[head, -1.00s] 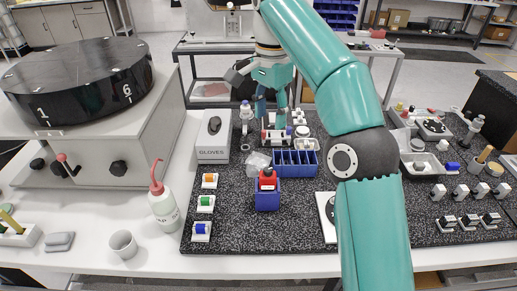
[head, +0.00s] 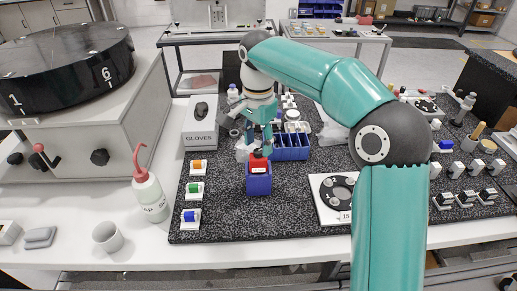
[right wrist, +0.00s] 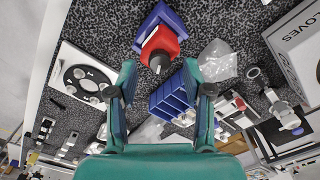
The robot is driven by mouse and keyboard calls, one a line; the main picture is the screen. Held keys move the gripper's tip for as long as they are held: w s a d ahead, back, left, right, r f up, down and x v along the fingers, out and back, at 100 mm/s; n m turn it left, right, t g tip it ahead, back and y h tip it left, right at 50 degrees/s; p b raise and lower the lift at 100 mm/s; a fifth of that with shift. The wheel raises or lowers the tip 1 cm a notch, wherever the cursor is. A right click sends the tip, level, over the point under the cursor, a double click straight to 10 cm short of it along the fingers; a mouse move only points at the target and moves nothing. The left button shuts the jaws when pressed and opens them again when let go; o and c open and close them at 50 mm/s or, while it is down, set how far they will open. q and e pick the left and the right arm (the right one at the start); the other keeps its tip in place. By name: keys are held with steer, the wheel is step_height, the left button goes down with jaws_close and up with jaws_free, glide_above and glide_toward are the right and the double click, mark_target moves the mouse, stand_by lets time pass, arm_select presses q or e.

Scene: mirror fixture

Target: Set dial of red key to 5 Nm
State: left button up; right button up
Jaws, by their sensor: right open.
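The red key (head: 259,163) stands upright in a blue holder (head: 258,185) on the speckled black mat. In the right wrist view the red key (right wrist: 160,47) shows its red body and a dark tip, with the blue holder (right wrist: 155,20) behind it. Its dial setting is too small to read. My right gripper (head: 261,142) is just behind and above the red key. In the right wrist view my right gripper (right wrist: 157,78) is open, its fingers apart with nothing between them; the key lies beyond the fingertips. My left gripper is not in view.
A blue compartment bin (head: 292,150) stands right behind the key. A white plate with a black disc (head: 336,196) lies to its right.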

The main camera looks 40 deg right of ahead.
steer(key=shift+f, duration=0.9)
jaws_close()
steer(key=shift+n+p, duration=0.3)
steer(key=shift+n, duration=0.3)
steer(key=shift+r+n+p, duration=0.1)
steer(key=shift+n+p, duration=0.4)
steer(key=shift+n, duration=0.5)
steer(key=n+p, duration=0.1)
steer(key=n, duration=0.1)
steer(key=shift+n, duration=0.7)
